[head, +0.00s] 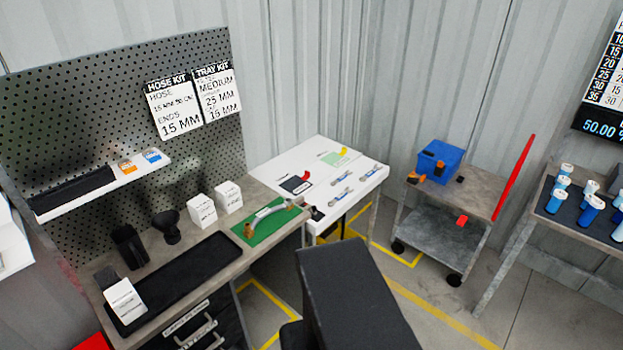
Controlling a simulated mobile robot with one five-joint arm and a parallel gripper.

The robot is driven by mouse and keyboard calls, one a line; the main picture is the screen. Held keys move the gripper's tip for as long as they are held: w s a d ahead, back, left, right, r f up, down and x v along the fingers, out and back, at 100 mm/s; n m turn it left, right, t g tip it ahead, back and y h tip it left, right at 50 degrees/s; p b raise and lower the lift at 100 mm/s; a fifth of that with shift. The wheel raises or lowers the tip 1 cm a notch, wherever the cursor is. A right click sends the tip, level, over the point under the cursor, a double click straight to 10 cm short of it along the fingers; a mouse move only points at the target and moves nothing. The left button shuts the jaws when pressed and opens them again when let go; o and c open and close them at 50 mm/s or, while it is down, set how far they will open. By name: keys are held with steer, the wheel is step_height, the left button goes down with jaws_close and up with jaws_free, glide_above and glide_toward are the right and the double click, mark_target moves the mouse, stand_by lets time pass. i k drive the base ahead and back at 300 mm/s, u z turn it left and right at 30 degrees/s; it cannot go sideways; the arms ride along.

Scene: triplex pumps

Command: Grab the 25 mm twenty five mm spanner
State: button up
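Several small silver-and-blue spanner-like tools lie on the white table (322,153) in the middle of the head view. One tool (341,189) lies near the table's front, and another tool (369,174) lies nearer its right edge. Their size marks are too small to read, so I cannot tell which is the 25 mm spanner. A dark block, seemingly part of my own arm or body, fills the lower middle, apart from the tools. My gripper's fingers cannot be made out.
A grey workbench (272,267) with a black tray (180,285) and a green mat (243,229) stands at left. A TRAY KIT sign (217,93) lists 25 MM. A trolley (452,200) with a blue box (437,160) stands at right. Yellow-lined floor lies between.

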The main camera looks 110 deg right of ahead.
mark_target(341, 195)
steer(key=u, duration=0.05)
steer(key=k, duration=1.35)
steer(key=z, duration=3.35)
steer(key=i, duration=0.95)
steer(key=z, duration=0.1)
